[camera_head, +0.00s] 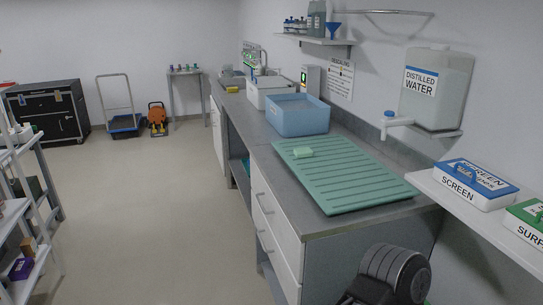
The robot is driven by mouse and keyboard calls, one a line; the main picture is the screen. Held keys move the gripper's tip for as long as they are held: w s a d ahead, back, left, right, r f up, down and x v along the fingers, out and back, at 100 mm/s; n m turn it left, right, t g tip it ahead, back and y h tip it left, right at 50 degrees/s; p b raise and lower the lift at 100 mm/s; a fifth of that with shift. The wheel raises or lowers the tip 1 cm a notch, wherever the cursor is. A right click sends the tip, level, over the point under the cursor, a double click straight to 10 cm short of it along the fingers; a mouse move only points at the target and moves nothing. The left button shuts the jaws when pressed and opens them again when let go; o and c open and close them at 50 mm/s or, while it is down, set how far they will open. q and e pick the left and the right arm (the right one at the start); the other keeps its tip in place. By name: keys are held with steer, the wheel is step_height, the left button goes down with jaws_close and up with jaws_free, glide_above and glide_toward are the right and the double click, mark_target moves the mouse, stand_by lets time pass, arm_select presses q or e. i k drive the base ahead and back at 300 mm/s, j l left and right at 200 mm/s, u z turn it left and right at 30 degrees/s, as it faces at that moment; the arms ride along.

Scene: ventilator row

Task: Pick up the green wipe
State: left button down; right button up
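A dark ribbed part of my arm shows at the bottom right, in front of the counter's end. Neither of my grippers' fingers can be seen.
A blue tub (298,117) and a white bin (268,92) stand behind the mat on the grey counter. A distilled water tank (436,88) with a tap hangs on the wall. A blue-lidded "SCREEN" box (476,184) sits on the right shelf. The floor left of the counter is clear.

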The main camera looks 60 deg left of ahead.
mark_target(304, 152)
steer(key=u, duration=3.9)
steer(key=z, duration=1.95)
steer(key=i+j, duration=0.6)
steer(key=i+j+u, duration=0.05)
steer(key=i, duration=0.05)
